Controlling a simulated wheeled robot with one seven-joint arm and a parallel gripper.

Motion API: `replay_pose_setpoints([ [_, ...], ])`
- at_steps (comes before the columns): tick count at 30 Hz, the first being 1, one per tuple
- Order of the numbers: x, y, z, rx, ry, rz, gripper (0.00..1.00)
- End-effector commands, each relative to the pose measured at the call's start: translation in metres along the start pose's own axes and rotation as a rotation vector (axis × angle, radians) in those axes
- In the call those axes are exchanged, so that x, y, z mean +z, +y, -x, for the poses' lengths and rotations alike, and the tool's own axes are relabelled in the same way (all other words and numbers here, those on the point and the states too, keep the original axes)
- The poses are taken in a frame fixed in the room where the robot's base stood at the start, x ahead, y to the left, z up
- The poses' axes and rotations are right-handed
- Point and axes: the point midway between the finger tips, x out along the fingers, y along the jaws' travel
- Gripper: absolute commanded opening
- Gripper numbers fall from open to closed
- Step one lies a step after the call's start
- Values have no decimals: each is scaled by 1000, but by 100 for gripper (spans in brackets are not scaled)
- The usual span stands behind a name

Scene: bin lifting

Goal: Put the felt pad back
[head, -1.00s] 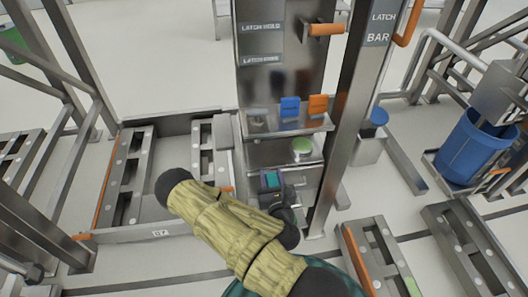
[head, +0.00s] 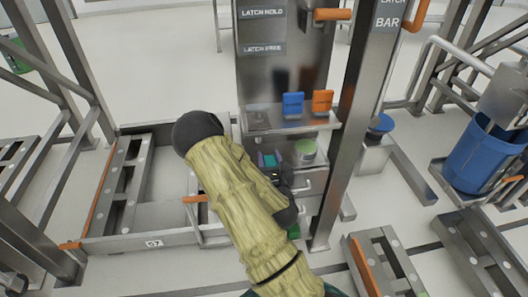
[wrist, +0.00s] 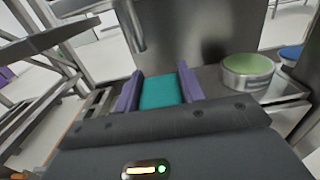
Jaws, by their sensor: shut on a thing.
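My gripper (head: 267,160) is in front of the steel post, just left of a round green-topped cup (head: 305,149), with its purple fingers on either side of a teal pad. The teal pad (wrist: 160,92), which looks like the felt pad, is held between the two fingers (wrist: 158,86) in the wrist view. It also shows small in the head view (head: 270,159). The cup shows to the right in the wrist view (wrist: 247,70), apart from the fingers. The dark gripper body hides the pad's near end and what lies beneath it.
A shelf (head: 262,118) above carries a blue block (head: 293,104) and an orange block (head: 322,102). An upright bar (head: 345,130) stands close to the right. A blue-topped holder (head: 381,124) is beyond it. A framed floor bay (head: 150,215) lies left. A blue bin (head: 476,152) stands far right.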

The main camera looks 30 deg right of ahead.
Motion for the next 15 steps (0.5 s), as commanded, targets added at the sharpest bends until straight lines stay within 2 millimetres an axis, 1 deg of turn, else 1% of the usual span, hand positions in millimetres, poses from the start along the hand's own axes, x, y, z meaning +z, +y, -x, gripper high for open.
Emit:
replay_pose_setpoints([
  [1,0,0,-12,0,-6,-4,13],
  [9,0,0,-70,0,-5,-3,13],
  [12,0,0,-89,1,-3,-2,13],
  [15,0,0,-100,-1,-1,-2,13],
])
